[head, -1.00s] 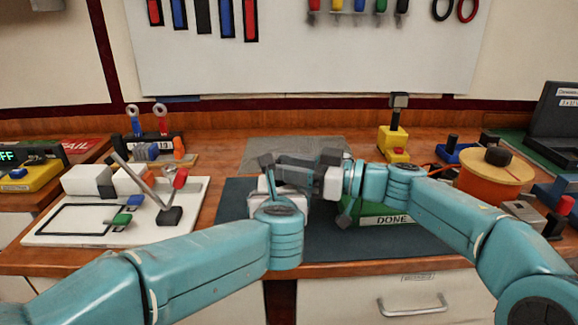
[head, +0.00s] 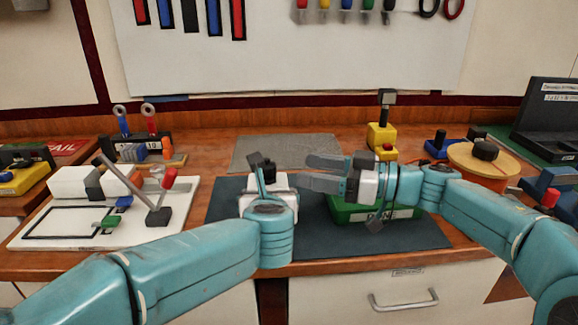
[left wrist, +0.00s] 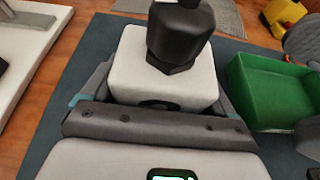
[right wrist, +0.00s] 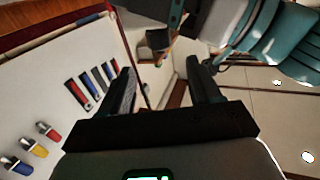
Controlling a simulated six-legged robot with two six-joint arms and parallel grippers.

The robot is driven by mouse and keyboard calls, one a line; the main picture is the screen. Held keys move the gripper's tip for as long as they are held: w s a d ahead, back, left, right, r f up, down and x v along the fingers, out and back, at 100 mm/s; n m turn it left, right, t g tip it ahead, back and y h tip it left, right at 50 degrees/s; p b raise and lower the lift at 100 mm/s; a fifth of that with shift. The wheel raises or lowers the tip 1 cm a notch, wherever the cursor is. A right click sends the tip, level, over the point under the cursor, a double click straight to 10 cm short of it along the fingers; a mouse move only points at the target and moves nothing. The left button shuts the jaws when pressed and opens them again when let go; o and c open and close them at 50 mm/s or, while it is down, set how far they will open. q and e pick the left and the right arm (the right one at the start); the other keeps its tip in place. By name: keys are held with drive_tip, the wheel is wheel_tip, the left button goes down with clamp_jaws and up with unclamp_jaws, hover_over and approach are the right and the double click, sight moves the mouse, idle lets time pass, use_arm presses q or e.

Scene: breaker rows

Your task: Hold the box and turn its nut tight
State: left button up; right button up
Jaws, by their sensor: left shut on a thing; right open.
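A white box (head: 283,182) with a black nut (head: 262,168) on top is held upright over the dark mat. In the left wrist view the white box (left wrist: 150,62) sits between the jaws of my left gripper (left wrist: 160,92), which is shut on its sides. The black nut (left wrist: 181,38) stands on its top face. My right gripper (head: 322,172) is open and empty, just right of the box and apart from the nut, its fingers pointing left. In the right wrist view the nut (right wrist: 159,39) shows beyond and between the open fingers (right wrist: 163,85).
A green tray marked DONE (head: 350,213), its label partly hidden, stands on the dark mat (head: 300,243) below my right gripper. A white board with a lever clamp (head: 40,233) is at left. A yellow stand (head: 381,137) and an orange spool (head: 478,163) are at right.

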drive_tip(key=v, duration=0.4)
drive_tip(key=shift+s+d, duration=0.15)
drive_tip(key=shift+d, duration=0.15)
